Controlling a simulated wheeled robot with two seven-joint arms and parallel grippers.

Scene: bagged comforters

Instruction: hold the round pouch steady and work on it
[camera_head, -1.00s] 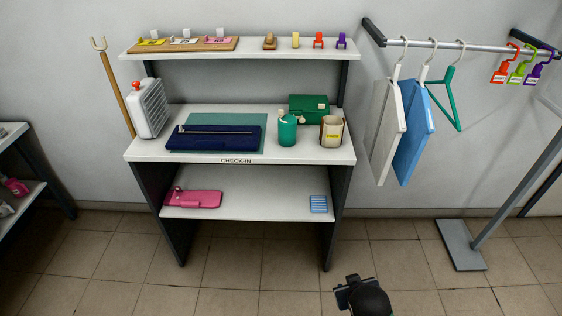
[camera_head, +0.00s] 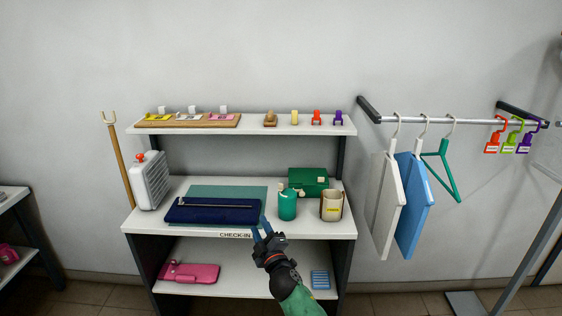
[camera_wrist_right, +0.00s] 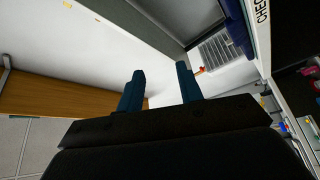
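A green rounded cylinder (camera_head: 287,206) with a pale tab on top stands on the check-in counter (camera_head: 150,222); it looks like the round pouch. My right gripper (camera_head: 262,230) is at the counter's front edge, left of and nearer than the green pouch, and not touching it. In the right wrist view its two dark blue fingers (camera_wrist_right: 160,88) stand apart with nothing between them. The pouch cannot be made out in that view. My left gripper is not in view.
A flat navy bag (camera_head: 210,211) lies on the counter's left. A beige cup (camera_head: 332,206) and a green case (camera_head: 308,180) stand close to the pouch. A shelf (camera_head: 255,129) spans above. Flat white and blue bags (camera_head: 412,205) hang from the rail at right.

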